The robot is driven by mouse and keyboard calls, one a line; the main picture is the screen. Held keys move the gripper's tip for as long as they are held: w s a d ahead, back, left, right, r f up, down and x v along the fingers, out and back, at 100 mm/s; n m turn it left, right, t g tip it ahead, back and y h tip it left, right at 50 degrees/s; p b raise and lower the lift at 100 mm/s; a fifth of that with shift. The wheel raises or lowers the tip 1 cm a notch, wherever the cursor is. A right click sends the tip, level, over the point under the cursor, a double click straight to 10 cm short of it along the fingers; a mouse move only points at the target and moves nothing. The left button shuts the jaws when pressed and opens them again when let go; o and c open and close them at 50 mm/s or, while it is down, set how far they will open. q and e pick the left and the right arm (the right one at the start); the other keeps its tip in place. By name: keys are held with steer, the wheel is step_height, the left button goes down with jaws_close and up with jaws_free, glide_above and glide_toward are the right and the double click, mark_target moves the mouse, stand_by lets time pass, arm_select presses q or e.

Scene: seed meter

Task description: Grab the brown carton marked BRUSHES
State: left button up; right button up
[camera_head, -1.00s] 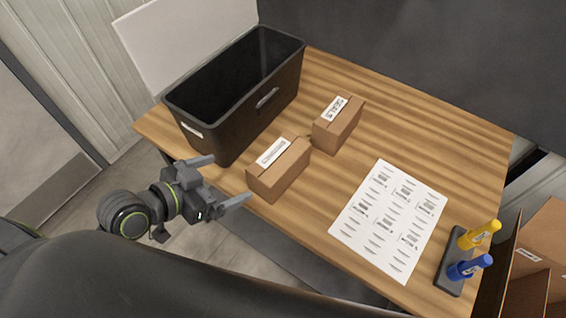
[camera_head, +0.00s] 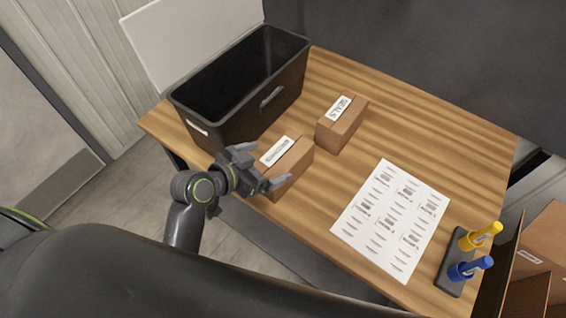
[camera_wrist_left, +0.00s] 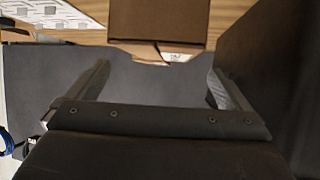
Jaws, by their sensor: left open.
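Two brown cartons with white labels are on the wooden table. The farther carton (camera_head: 342,124) has a label that reads SEALS. The label on the nearer carton (camera_head: 294,164) is too small to read, so I cannot confirm BRUSHES. My left gripper (camera_head: 258,168) is open at the near side of this nearer carton, its fingers pointing towards it and partly hiding it. In the left wrist view, a brown carton (camera_wrist_left: 158,22) stands ahead of the open fingers, roughly centred and not between them. My right gripper is not in view.
A black bin (camera_head: 232,132) stands left of the cartons. A printed label sheet (camera_head: 392,220) lies to the right. A dark holder with yellow (camera_head: 478,236) and blue (camera_head: 468,268) tools is at the right edge. Open wood lies behind the sheet.

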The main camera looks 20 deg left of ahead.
mark_target(284, 155)
arm_select(q)
steer(key=shift+w+d, duration=0.15)
steer(key=shift+w, duration=0.2)
steer(key=p+x, duration=0.1)
steer(key=x, duration=0.2)
steer(key=shift+f, duration=0.1)
steer(key=shift+w+d+f+p, duration=0.2)
steer(key=shift+w+f+p, duration=0.1)
steer(key=shift+w+f, duration=0.1)
steer(key=shift+r, duration=0.15)
steer(key=c, duration=1.8)
